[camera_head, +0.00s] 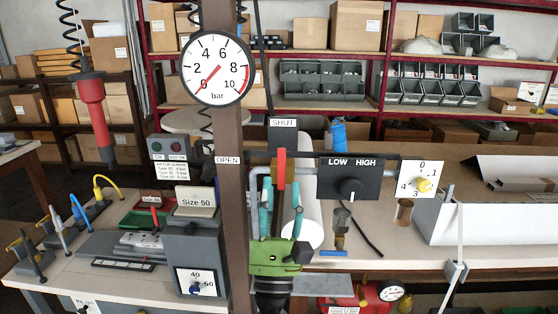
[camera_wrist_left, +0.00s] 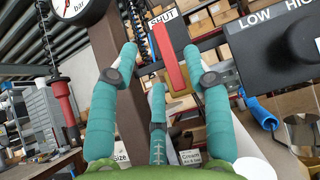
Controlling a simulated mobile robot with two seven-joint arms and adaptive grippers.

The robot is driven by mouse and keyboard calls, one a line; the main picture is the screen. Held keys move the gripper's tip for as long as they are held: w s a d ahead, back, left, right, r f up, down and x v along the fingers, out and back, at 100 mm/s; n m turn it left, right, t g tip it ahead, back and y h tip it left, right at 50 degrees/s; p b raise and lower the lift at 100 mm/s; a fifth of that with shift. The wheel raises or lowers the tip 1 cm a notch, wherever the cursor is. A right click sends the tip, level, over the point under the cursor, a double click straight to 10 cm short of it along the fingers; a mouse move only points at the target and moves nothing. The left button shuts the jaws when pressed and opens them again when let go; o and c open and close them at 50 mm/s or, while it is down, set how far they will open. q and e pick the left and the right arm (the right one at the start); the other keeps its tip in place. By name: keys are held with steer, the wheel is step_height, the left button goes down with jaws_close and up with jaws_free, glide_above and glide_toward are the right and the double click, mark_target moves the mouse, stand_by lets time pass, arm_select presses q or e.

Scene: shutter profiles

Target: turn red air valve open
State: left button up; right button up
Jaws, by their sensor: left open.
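The red valve handle (camera_head: 281,168) stands upright at the pipe, below the SHUT label (camera_head: 283,122). The OPEN label (camera_head: 228,160) is to its left on the post. My left gripper (camera_head: 282,200), a green body with teal fingers, is in front of and just below the handle, pointing up. In the left wrist view the fingers are apart, and the red handle (camera_wrist_left: 170,55) appears between their tips, nearer the right one. Contact cannot be told. My right gripper is not in view.
A brown post (camera_head: 228,130) carries the pressure gauge (camera_head: 217,69), its needle near 0. A black LOW/HIGH switch box (camera_head: 340,180) sits close right of the handle. A Size 50 block (camera_head: 195,203) is at left, and a red compressor (camera_head: 365,296) is below.

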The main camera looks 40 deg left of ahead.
mark_target(279, 162)
arm_select(q)
steer(key=p+x, duration=0.3)
steer(key=x, duration=0.3)
steer(key=shift+s+d+r+p, duration=0.1)
steer(key=shift+r+p, duration=0.05)
steer(key=shift+p, duration=0.25)
steer(key=shift+w+a+r, duration=0.25)
steer(key=shift+w+r, duration=0.05)
steer(key=shift+w, duration=0.1)
jaws_close()
